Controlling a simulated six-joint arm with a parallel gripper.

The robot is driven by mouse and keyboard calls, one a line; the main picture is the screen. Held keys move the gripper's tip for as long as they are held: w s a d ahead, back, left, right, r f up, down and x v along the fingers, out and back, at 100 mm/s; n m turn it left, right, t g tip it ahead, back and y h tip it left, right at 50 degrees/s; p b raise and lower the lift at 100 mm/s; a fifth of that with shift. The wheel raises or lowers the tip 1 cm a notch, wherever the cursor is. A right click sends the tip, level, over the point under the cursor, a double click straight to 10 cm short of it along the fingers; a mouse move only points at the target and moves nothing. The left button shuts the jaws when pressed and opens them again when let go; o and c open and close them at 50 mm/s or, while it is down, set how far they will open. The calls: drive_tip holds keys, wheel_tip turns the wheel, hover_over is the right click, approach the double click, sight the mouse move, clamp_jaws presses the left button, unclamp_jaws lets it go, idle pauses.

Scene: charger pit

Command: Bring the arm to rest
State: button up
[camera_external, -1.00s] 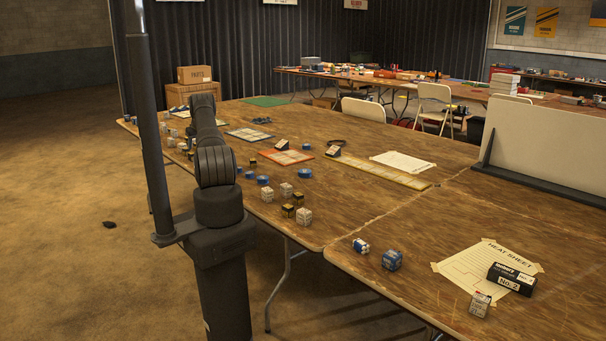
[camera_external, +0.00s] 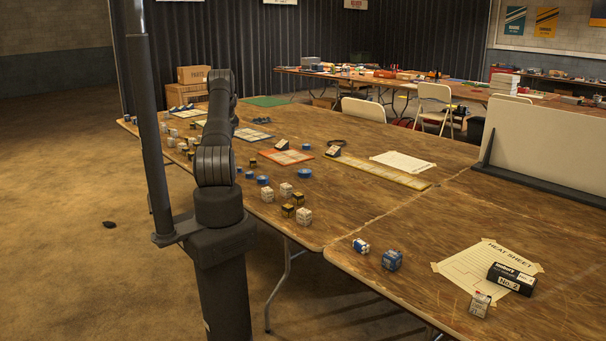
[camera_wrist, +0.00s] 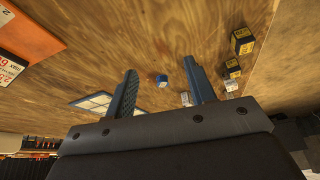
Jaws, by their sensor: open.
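My gripper (camera_wrist: 159,66) is open in the wrist view, its two blue fingers apart with nothing held between them. Bare wooden table shows beyond the fingers, and a small blue block (camera_wrist: 162,81) lies on it, seen through the gap. In the external view my arm is raised over the left end of the table (camera_external: 400,215), with its upper links pointing away from the camera. The gripper itself is mostly hidden there behind the arm.
Black-and-yellow blocks (camera_wrist: 241,40) lie to the right in the wrist view, and an orange mat (camera_wrist: 30,32) at upper left. In the external view, several small blocks (camera_external: 305,216) line the near table edge. A white panel (camera_external: 545,150) stands at right.

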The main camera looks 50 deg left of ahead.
drive_tip(key=w+d+m+t+h, duration=0.1)
drive_tip(key=w+d+m, duration=0.5)
drive_tip(key=w+d, duration=1.4)
drive_tip(key=shift+d+f+t, duration=0.15)
drive_tip(key=shift+d+t, duration=0.45)
drive_tip(key=shift+d, duration=0.2)
